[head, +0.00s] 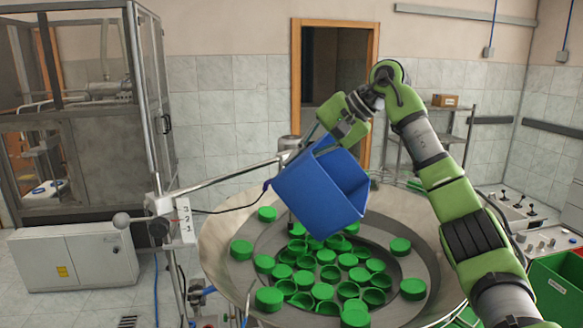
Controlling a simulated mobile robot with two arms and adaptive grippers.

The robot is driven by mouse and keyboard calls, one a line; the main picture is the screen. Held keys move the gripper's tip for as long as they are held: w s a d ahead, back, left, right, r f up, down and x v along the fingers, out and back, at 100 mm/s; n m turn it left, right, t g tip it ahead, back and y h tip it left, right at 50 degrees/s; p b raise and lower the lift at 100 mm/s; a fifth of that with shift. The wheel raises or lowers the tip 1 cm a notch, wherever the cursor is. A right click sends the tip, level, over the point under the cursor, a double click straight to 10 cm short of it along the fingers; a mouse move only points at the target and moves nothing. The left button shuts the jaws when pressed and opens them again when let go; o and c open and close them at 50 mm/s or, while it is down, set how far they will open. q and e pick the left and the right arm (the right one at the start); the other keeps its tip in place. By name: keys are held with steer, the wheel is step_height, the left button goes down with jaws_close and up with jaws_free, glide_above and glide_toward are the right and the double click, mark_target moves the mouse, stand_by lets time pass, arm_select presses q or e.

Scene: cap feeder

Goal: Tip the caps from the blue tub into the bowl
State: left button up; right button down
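The tub hides the back part of the bowl. My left gripper is not in view.
A green crate (556,285) stands at the right edge beside a control panel (518,205) with levers. A metal post with a numbered scale (184,220) stands left of the bowl. A glass-walled machine (75,150) and a white cabinet (75,257) are at the left.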

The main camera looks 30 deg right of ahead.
steer(key=shift+s+d+r+t+y, duration=0.15)
steer(key=shift+s+r+t+y, duration=0.05)
steer(key=shift+r+t+y, duration=0.1)
steer(key=shift+s+b, duration=0.1)
steer(key=shift+b, duration=0.35)
steer(key=shift+s+d+r+t+y+b, duration=0.1)
steer(key=shift+s+r+t+y+b, duration=0.05)
steer(key=shift+r+t+y+b, duration=0.2)
steer(key=s+d+t+y+b, duration=0.1)
steer(key=b, duration=0.1)
steer(key=r+t+y+b, duration=0.1)
steer(key=b, duration=0.2)
steer(key=shift+s+d+r, duration=0.2)
steer(key=shift+s+d, duration=0.2)
steer(key=shift+s+d+r+t+b, duration=0.25)
steer(key=shift+r+b, duration=0.1)
steer(key=shift+b, duration=0.2)
steer(key=shift+y, duration=0.25)
